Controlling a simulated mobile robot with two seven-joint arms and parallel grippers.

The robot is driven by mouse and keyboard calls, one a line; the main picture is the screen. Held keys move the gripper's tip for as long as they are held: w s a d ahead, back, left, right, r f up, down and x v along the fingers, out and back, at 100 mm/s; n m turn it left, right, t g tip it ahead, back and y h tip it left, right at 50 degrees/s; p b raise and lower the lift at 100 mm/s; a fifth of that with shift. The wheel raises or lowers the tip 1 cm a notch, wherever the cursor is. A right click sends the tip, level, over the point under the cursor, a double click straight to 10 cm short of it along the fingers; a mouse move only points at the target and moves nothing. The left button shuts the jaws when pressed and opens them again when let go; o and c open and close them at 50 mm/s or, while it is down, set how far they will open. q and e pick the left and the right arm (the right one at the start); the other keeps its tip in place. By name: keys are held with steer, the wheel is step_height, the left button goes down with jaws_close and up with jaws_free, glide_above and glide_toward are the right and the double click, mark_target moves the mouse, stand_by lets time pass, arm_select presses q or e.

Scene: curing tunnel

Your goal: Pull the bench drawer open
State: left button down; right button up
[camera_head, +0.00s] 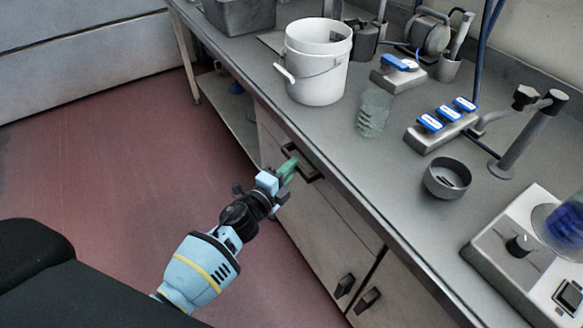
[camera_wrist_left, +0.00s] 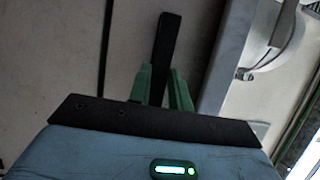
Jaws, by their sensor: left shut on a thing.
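The bench drawer (camera_head: 338,218) is the upper front panel under the worktop, and it looks flush with the bench front. Its dark bar handle (camera_head: 313,174) is partly hidden behind my gripper. My left gripper (camera_head: 291,167) reaches it from the left with its green fingers. In the left wrist view the black handle (camera_wrist_left: 168,45) stands between the two green fingertips (camera_wrist_left: 165,82), and the gripper is shut on it. My right gripper is in neither view.
Lower cupboard doors with dark handles (camera_head: 344,286) are below the drawer. The red floor (camera_head: 110,150) before the bench is clear.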

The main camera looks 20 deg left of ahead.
arm_select(q)
steer(key=s+a, duration=0.9)
steer(key=s, duration=0.3)
steer(key=s+a, duration=1)
steer(key=s, duration=0.2)
steer(key=shift+s+p, duration=0.25)
steer(key=shift+p, duration=0.05)
steer(key=shift+a, duration=0.1)
steer(key=c, duration=1.3)
jaws_free()
steer(key=shift+s, duration=0.1)
